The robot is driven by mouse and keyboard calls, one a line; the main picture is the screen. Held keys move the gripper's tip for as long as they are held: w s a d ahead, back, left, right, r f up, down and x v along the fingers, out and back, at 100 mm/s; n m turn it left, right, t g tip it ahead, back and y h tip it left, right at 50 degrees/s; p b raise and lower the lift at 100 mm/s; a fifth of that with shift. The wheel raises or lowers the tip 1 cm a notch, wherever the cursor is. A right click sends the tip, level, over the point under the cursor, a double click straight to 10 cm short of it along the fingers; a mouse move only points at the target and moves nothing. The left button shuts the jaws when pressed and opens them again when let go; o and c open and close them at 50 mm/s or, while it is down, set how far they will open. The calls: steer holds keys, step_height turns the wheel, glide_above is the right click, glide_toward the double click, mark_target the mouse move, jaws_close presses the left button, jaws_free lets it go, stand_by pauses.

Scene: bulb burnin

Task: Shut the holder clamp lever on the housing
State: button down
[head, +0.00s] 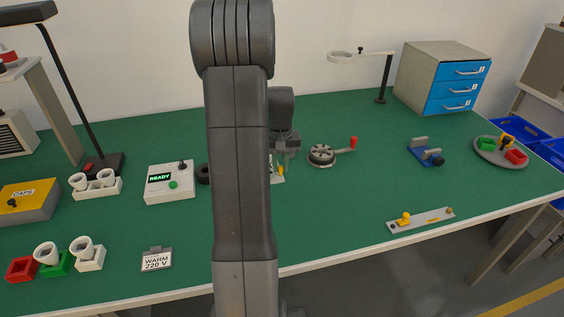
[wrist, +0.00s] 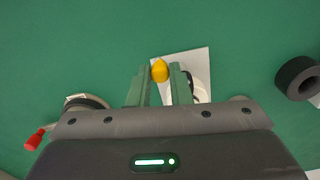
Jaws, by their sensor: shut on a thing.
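A yellow knob (wrist: 160,70), which looks like the end of the holder clamp lever, sits between the fingertips of my gripper (wrist: 160,78) in the wrist view. The fingers are shut on it. A white plate (wrist: 202,58) lies behind the fingers on the green table, with a dark and white round part (wrist: 196,86) partly hidden by the right finger; this may be the housing. In the head view, my gripper (head: 282,160) points down beside my arm, with the yellow knob (head: 281,171) at its tips. My arm hides much of the plate, and the lever's angle cannot be told.
A round base with a red-handled crank (head: 322,155) stands just right of my gripper. A black ring (wrist: 297,78) lies on the other side. A tester box reading READY (head: 170,184) stands left of my arm. The table's front middle-right is largely clear, apart from a metal strip (head: 432,217).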

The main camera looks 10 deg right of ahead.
steer(key=shift+s+a+m, duration=0.15)
steer(key=shift+m, duration=0.45)
steer(key=c, duration=1.3)
jaws_free()
steer(key=shift+a, duration=0.1)
steer(key=shift+r, duration=0.1)
step_height(320, 180, up, 14)
steer(key=shift+f, duration=0.2)
steer(key=shift+f, duration=0.1)
